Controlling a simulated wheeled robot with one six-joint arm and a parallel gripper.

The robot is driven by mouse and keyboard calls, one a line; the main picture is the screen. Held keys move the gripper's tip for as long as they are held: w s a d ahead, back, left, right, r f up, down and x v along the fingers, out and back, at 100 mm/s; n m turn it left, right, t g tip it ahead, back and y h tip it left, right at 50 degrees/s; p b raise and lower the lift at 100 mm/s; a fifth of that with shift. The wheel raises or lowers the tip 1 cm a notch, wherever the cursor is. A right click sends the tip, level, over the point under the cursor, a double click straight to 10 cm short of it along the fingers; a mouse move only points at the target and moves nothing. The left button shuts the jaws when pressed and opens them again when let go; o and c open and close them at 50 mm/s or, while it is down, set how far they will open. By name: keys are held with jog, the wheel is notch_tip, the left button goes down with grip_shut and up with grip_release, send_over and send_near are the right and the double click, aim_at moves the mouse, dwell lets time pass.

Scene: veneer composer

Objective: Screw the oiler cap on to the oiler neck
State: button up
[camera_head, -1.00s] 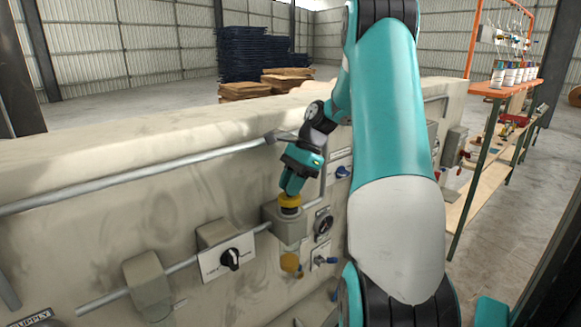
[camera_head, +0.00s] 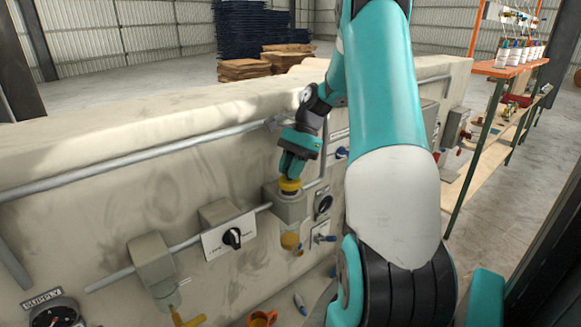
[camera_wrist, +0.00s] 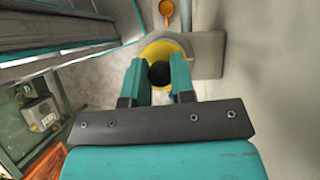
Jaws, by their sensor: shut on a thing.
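The yellow oiler cap (camera_head: 290,185) sits at the top of the grey oiler box (camera_head: 291,208) on the machine's side. My gripper (camera_head: 290,177) points down from above and is shut on the cap. In the wrist view the cap (camera_wrist: 166,48) shows as a yellow ring with a dark middle between my two teal fingers (camera_wrist: 158,82). The oiler neck is hidden under the cap, so its seating cannot be told. The grey box also shows beyond the cap in the wrist view (camera_wrist: 207,55).
A yellow round part (camera_head: 290,240) hangs under the box. An orange cup (camera_head: 262,318) stands below.

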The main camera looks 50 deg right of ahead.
jog(key=shift+f, duration=0.9)
dwell(0.6)
jog(key=shift+s+r+m+t+p, duration=0.1)
jog(key=shift+r+m+t+p, duration=0.2)
jog(key=shift+m+p, duration=0.4)
jog(key=m, duration=0.1)
jog(key=m+t, duration=0.1)
jog(key=m, duration=0.1)
jog(key=shift+f+h+b, duration=0.3)
jog(key=shift+h+b, duration=0.05)
jog(key=shift+h, duration=0.05)
jog(key=m+t, duration=0.1)
jog(key=m, duration=0.1)
jog(key=m+t+h, duration=0.1)
jog(key=m, duration=0.1)
jog(key=shift+s+a+m+h, duration=0.1)
jog(key=shift+a+m+h, duration=0.05)
jog(key=shift+m+h, duration=0.15)
jog(key=shift+f+m+t+h, duration=0.1)
jog(key=shift+m+t+h, duration=0.2)
jog(key=shift+m, duration=0.3)
